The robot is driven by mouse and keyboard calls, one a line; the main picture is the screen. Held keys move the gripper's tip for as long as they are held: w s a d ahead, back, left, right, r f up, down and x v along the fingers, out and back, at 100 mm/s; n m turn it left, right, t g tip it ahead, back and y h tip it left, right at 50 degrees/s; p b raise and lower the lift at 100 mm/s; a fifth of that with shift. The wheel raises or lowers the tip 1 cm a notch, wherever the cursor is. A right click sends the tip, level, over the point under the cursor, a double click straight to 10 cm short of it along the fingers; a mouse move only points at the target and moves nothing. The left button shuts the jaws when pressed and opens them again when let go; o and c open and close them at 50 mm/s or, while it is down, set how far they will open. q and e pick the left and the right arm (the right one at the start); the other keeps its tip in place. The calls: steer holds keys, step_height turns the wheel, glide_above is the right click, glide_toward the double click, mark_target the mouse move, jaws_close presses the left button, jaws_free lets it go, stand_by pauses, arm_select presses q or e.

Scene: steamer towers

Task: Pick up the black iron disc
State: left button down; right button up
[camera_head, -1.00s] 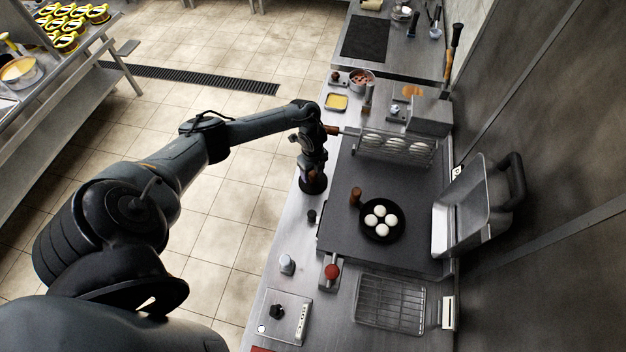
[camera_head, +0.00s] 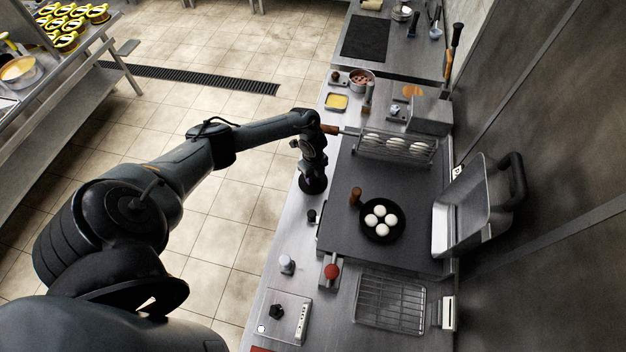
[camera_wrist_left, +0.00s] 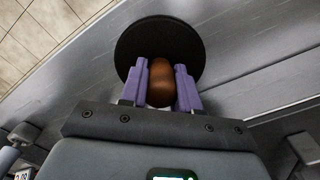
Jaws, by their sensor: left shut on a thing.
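The black iron disc (camera_head: 313,185) is on the near side of the counter, left of the griddle. In the left wrist view the disc (camera_wrist_left: 190,42) is round and flat, with a brown wooden knob (camera_wrist_left: 160,85) standing from it. My left gripper (camera_wrist_left: 160,75) has its purple fingers on either side of the knob and is shut on it. In the head view my left gripper (camera_head: 312,170) is directly over the disc, its fingers mostly hidden by the wrist. I cannot tell whether the disc touches the counter. My right gripper is not in view.
The dark griddle (camera_head: 345,230) holds a black pan (camera_head: 382,236) with several white round pieces. Behind stands a wire basket (camera_head: 398,157). A steel pan (camera_head: 470,210) leans at the right wall. A white-topped shaker (camera_head: 287,262), a red knob (camera_head: 331,271) and a wire rack (camera_head: 390,303) are nearer.

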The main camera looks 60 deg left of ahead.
arm_select(q)
steer(key=shift+r, duration=0.1)
step_height(320, 180, up, 10)
steer(key=shift+f+p, duration=0.1)
steer(key=shift+p, duration=0.25)
stand_by(0.4)
steer(key=c, duration=1.4)
jaws_free()
steer(key=shift+c, duration=0.2)
jaws_close()
